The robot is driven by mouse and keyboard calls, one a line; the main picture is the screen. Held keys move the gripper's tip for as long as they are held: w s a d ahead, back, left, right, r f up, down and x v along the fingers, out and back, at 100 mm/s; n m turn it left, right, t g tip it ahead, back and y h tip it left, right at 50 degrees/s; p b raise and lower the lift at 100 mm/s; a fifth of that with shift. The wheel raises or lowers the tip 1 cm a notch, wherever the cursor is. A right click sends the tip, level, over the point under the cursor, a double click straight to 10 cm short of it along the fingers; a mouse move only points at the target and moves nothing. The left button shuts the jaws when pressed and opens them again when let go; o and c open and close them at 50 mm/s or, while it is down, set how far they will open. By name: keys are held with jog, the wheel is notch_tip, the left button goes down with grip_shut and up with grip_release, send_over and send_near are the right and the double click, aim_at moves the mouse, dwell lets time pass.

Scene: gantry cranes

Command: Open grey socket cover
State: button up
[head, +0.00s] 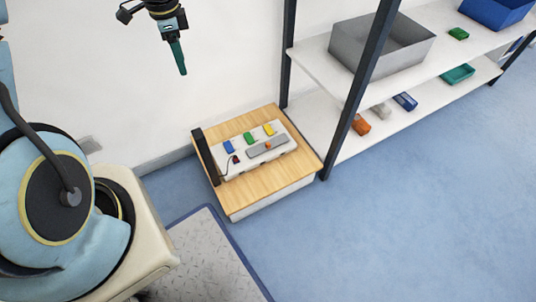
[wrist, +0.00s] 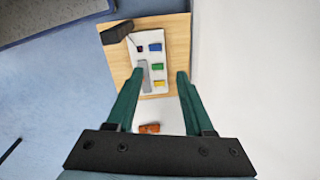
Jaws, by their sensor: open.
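The grey socket cover (head: 267,147) is a long flat bar on the white panel (head: 233,171), with a small orange piece on it in the head view. It looks shut, lying along the panel. It also shows in the wrist view (wrist: 145,78), close to the left finger in the picture. My gripper (head: 180,62) has teal fingers and is high above and behind the panel, against the wall. In the wrist view its two fingers (wrist: 160,74) are apart with nothing held between them. Blue (head: 229,147), green (head: 249,138) and yellow (head: 269,129) pieces line the panel's far side.
The panel sits on a wooden-topped box (head: 236,203) with a black upright block (head: 206,156) at its left end. A shelf rack (head: 365,75) with bins and small blocks stands to the right.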

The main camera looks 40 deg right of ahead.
jog(key=s+d+f+m+b, duration=0.2)
jog(key=d+f+m+b, duration=0.3)
jog(key=f, duration=0.4)
jog(key=s+d+f+m+b, duration=0.2)
jog(key=d+f+m+b, duration=0.1)
jog(key=d+f, duration=0.4)
jog(key=m+b, duration=0.6)
jog(key=m, duration=0.2)
send_near(268, 143)
jog(key=shift+g, duration=0.3)
jog(key=f+b, duration=0.1)
jog(key=f, duration=0.2)
jog(key=f+b, duration=0.1)
jog(key=f, duration=0.2)
jog(key=f+b, duration=0.1)
jog(key=f, duration=0.2)
jog(key=shift+w+d, duration=0.1)
jog(key=shift+w, duration=0.15)
jog(key=shift+c, duration=0.4)
grip_shut()
